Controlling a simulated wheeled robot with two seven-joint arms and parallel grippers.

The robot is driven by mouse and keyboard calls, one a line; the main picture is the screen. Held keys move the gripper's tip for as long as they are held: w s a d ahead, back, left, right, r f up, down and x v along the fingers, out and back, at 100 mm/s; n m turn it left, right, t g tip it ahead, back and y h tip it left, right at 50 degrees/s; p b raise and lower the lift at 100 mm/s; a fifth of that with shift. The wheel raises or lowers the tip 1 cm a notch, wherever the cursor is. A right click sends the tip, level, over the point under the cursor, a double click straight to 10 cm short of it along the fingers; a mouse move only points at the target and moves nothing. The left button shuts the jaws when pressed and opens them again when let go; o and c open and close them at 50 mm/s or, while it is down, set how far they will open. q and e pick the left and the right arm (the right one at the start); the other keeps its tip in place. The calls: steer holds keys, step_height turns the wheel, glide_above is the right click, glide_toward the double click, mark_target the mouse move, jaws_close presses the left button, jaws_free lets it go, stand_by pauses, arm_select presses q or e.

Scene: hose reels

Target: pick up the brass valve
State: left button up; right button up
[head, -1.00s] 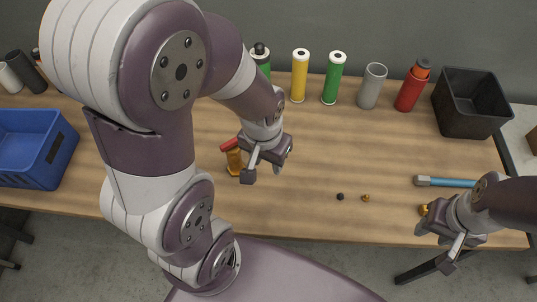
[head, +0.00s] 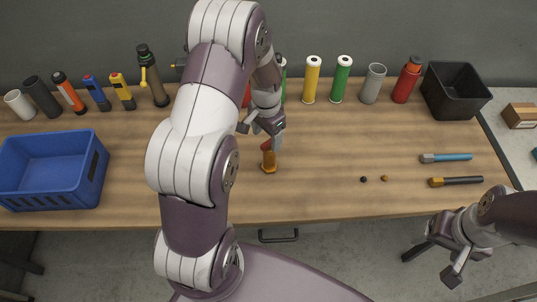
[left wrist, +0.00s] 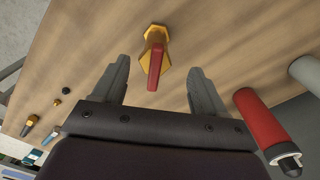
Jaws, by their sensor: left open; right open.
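The brass valve (head: 268,160), a golden body with a red lever, stands on the wooden table in front of my left gripper. In the left wrist view the valve (left wrist: 155,40) shows beyond and between the fingertips, with its red lever pointing toward the gripper. My left gripper (head: 262,127) is open and empty just behind the valve in the head view; it also shows in the left wrist view (left wrist: 158,75). My right gripper (head: 440,258) is open and empty, off the table's front edge at the right.
A blue bin (head: 50,172) stands at the left and a black bin (head: 455,92) at the back right. Bottles and tubes line the back edge, including a yellow tube (head: 311,80). Two tools, one blue-handled (head: 447,158), lie at the right.

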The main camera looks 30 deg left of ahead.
mark_target(269, 148)
arm_select(q)
steer(key=shift+s+f, duration=0.1)
steer(key=shift+f, duration=0.35)
steer(key=f, duration=0.1)
steer(key=f+p, duration=0.1)
steer(key=f, duration=0.1)
steer(key=w+d+f+p, duration=0.1)
steer(key=shift+f, duration=0.35)
steer(key=shift+a+f, duration=0.1)
steer(key=shift+f, duration=0.2)
steer(key=shift+s+a, duration=0.1)
steer(key=shift+s, duration=0.15)
jaws_close()
